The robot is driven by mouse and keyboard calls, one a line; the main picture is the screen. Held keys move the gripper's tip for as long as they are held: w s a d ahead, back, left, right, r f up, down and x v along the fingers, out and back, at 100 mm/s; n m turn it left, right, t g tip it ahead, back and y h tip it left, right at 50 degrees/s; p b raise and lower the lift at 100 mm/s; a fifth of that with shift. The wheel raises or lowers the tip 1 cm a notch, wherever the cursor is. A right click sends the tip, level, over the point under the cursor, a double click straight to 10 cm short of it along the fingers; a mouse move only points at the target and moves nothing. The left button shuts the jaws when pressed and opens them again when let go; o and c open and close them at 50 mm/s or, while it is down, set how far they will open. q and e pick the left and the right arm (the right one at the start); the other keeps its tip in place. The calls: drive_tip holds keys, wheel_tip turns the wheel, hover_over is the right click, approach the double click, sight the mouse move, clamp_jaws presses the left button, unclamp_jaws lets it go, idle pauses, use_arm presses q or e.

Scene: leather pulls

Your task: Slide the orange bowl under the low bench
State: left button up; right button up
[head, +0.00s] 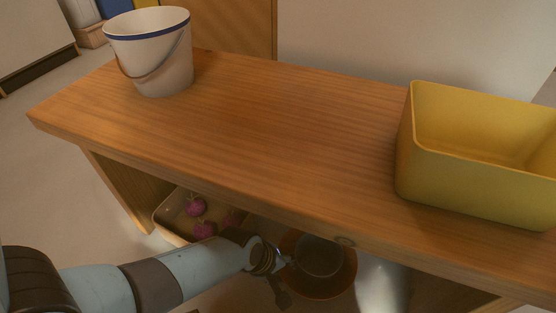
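The low bench (260,130) is wooden and runs across the view, with an open space under its top. The orange bowl (327,288) looks dark orange-brown and sits below the bench's front edge, which hides its far rim. My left arm comes in from the left, and my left gripper (284,276) is at the bowl's left side, at or very close to its rim. Its fingers are small and dark here, so I cannot tell whether they are open, shut or gripping the rim. My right gripper is not in view.
A tray (165,217) with purple round items (196,206) is under the bench, left of the bowl. A pale shiny object (382,284) stands close right of the bowl. A white bucket (150,55) and a yellow bin (470,185) stand on the bench top.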

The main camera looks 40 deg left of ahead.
use_arm(q)
drive_tip(key=shift+v, duration=2.85)
